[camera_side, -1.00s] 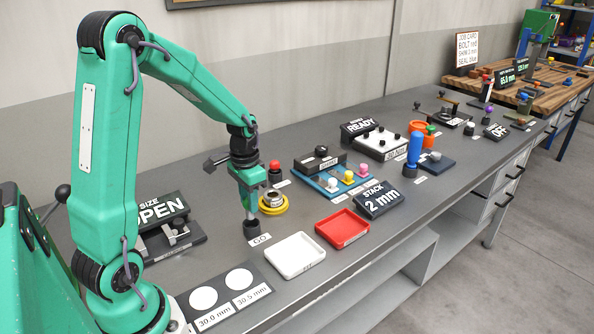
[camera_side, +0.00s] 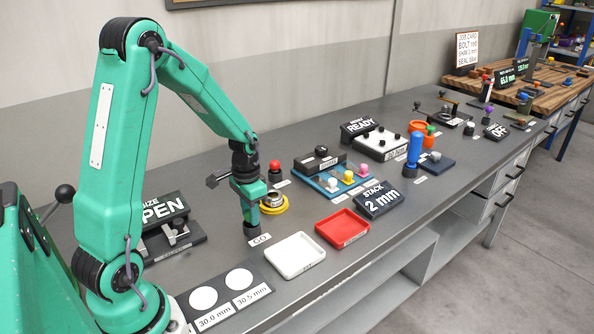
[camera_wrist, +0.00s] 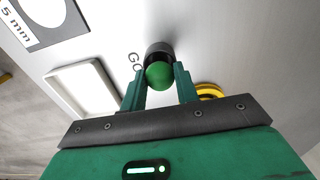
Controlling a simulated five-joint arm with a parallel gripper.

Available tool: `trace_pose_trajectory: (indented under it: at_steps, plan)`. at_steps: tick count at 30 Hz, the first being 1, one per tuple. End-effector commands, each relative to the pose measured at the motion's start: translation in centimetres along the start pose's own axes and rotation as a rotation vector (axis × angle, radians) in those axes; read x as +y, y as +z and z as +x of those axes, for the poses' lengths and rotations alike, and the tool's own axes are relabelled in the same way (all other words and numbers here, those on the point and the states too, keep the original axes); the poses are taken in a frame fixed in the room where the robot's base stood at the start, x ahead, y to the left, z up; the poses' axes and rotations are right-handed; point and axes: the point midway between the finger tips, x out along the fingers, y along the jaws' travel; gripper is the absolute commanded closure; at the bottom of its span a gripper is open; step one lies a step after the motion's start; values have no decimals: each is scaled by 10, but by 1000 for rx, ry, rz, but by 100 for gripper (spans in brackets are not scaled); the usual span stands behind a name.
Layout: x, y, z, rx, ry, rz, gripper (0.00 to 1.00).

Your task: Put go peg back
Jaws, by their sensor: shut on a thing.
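The go peg shows as a green rounded knob (camera_wrist: 159,77) in the wrist view, between the two fingers of my gripper (camera_wrist: 160,71). My gripper is shut on it. A black round holder (camera_wrist: 158,48) lies just beyond the knob, with the GO label beside it. In the side view my gripper (camera_side: 250,212) points down, directly over the same black holder (camera_side: 251,228), by the GO label (camera_side: 260,239). The peg's lower part is hidden, so I cannot tell how deep it sits in the holder.
A yellow ring base with a metal ring (camera_side: 273,204) stands close right of the gripper. A red-knobbed black holder (camera_side: 275,172) is behind it. White (camera_side: 295,256) and red (camera_side: 342,229) trays lie in front. The OPEN display stand (camera_side: 163,212) is at left.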

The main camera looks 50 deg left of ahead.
Motion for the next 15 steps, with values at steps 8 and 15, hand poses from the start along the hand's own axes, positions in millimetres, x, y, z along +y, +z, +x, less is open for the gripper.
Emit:
trace_pose_trajectory:
  at_steps: [8, 15]
  plan:
    - [0, 0, 2, 0, 0, 0, 48]
    - [0, 0, 1, 0, 0, 0, 48]
